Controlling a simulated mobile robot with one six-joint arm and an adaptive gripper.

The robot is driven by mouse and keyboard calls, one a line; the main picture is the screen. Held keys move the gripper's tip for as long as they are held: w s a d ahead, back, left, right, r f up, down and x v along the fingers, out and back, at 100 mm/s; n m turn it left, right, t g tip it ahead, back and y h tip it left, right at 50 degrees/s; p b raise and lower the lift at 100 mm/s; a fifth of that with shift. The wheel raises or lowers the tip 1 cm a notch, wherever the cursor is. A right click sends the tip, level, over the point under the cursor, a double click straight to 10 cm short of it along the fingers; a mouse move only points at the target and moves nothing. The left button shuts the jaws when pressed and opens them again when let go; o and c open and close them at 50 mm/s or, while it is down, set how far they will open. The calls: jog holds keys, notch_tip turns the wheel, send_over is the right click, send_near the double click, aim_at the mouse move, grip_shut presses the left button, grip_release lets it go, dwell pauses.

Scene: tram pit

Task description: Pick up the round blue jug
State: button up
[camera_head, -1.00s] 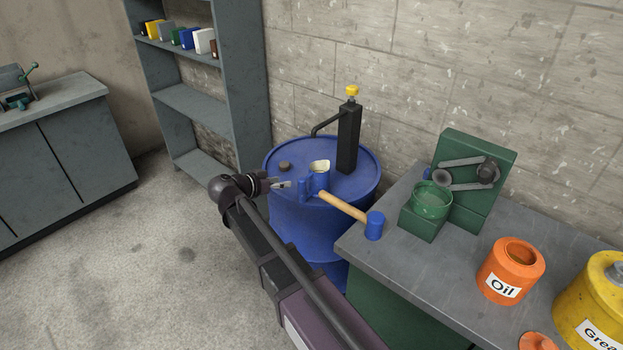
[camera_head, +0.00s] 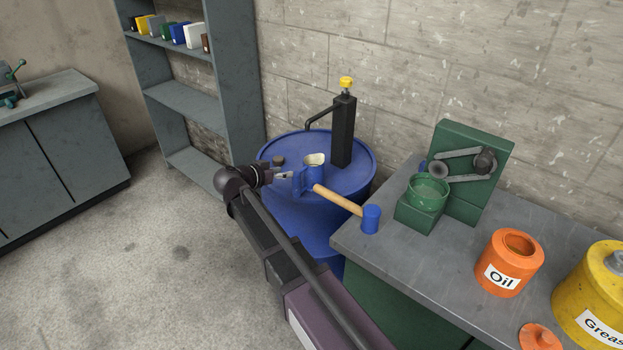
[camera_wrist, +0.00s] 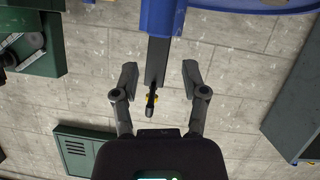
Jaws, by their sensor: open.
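The round blue jug (camera_head: 316,173) stands upright on top of the blue drum (camera_head: 345,196), with its pale inside showing at the top. Its handle (camera_head: 299,181) faces left, toward my gripper (camera_head: 283,175). My gripper is just left of the handle, with its tips very close to it; I cannot tell whether they touch. In the wrist view, my gripper (camera_wrist: 160,72) is open, with its two fingers spread and nothing gripped. A blue part, apparently the jug (camera_wrist: 163,15), shows at the top edge, beyond the fingertips. Most of the jug is outside that view.
A black pump (camera_head: 344,130) with a yellow knob stands on the drum behind the jug. A wooden-handled blue mallet (camera_head: 371,219) lies right of the jug, on the grey workbench (camera_head: 420,250). Grey shelves (camera_head: 190,100) stand behind left.

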aim_at(309, 177)
jog(key=shift+b+x, duration=0.4)
jog(key=shift+x, duration=1.3)
jog(key=shift+d, duration=0.1)
jog(key=shift+w+d+f+b, duration=0.35)
jog(key=shift+w+d+b, duration=0.05)
jog(key=shift+w, duration=0.05)
jog(key=shift+b+x, duration=0.7)
jog(key=shift+x, duration=1.15)
grip_shut()
